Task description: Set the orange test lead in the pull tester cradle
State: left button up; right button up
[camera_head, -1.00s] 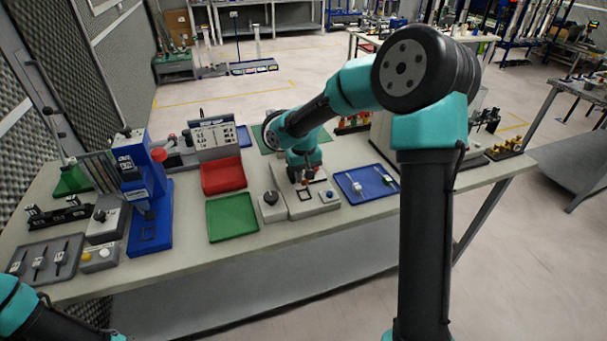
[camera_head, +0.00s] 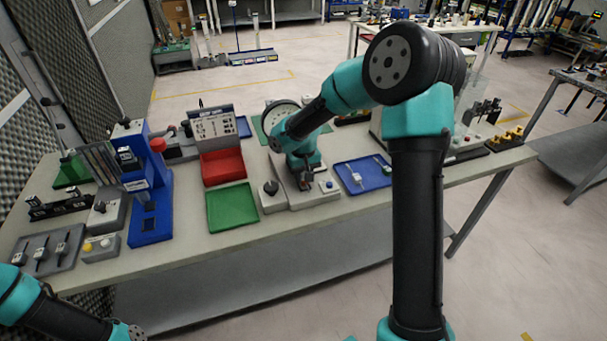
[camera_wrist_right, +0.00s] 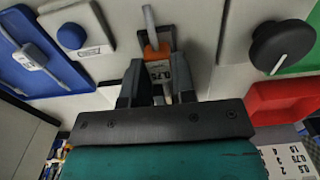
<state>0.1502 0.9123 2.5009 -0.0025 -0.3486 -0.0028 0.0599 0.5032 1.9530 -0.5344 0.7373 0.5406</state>
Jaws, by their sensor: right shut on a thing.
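The orange test lead (camera_wrist_right: 157,52), with a white printed label, is between the fingers of my right gripper (camera_wrist_right: 160,85) in the right wrist view. That gripper is shut on it. In the head view my right gripper (camera_head: 304,182) is low over the grey pull tester (camera_head: 290,202), between its black knob (camera_head: 271,188) and blue button (camera_head: 328,184).
A blue tray (camera_head: 374,185) with leads lies right of the tester. A green tray (camera_head: 232,224) and red bin (camera_head: 222,170) lie left. A dial gauge (camera_head: 281,114) rises behind. A blue press (camera_head: 150,230) and grey tray (camera_head: 70,262) stand farther left.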

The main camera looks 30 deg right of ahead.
jog(key=shift+f, duration=0.7)
dwell(0.4)
jog(key=o, duration=1)
notch_tip(320, 180, up, 18)
jog(key=shift+f, duration=0.25)
dwell(0.5)
